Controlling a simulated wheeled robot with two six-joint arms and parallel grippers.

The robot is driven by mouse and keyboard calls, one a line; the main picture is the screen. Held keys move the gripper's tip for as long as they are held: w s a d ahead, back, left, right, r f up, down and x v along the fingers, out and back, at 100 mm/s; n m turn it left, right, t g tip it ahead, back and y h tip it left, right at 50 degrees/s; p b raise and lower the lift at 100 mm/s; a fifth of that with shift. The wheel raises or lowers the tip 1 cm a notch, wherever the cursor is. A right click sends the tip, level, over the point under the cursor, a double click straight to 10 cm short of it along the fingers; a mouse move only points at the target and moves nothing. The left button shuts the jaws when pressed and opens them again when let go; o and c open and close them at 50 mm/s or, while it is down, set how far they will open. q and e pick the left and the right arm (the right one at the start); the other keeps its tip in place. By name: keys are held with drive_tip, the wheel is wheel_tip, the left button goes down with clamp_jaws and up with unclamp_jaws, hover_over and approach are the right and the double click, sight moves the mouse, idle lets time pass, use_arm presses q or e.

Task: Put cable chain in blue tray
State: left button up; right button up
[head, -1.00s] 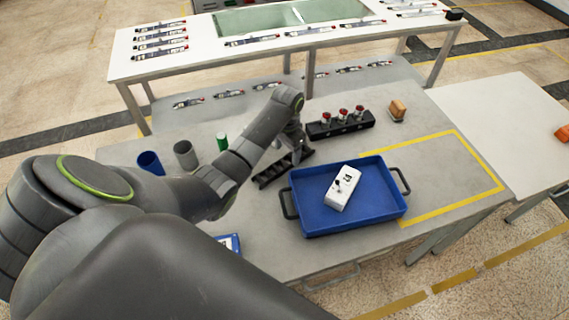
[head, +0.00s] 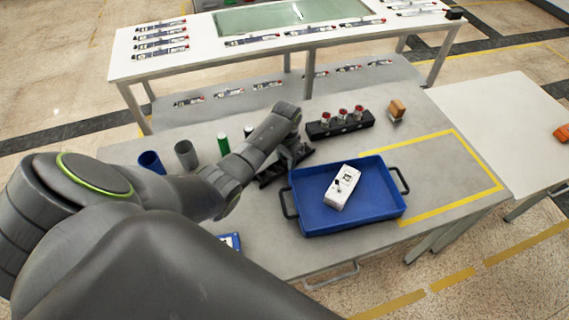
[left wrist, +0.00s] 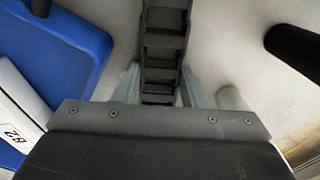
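The black cable chain (head: 270,177) lies on the grey table just left of the blue tray (head: 345,226). In the left wrist view, the chain (left wrist: 163,40) runs up the middle, and the tray (left wrist: 70,45) is at the upper left. My left gripper (left wrist: 160,88) is open, with one finger on each side of the chain's near end. In the head view my left arm hides the fingers and part of the chain. A white box-like device (head: 342,187) lies in the tray. My right gripper is not in view.
A black block with several red-topped parts (head: 340,123) stands behind the tray. A blue cup (head: 151,162), a grey cup (head: 186,155) and a green cylinder (head: 223,144) stand at the left. The yellow-outlined area (head: 450,180) right of the tray is clear.

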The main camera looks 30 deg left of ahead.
sight(286, 161)
use_arm(q)
drive_tip(key=c, duration=0.6)
drive_tip(key=shift+o, duration=0.2)
wheel_tip(286, 161, up, 8)
drive_tip(key=shift+w+r+b, duration=0.1)
drive_tip(key=shift+r+b, duration=0.15)
drive_tip(key=shift+b, duration=0.1)
drive_tip(key=shift+r, duration=0.25)
drive_tip(key=shift+b, duration=0.5)
wheel_tip(286, 161, down, 2)
drive_tip(key=shift+b, duration=1.05)
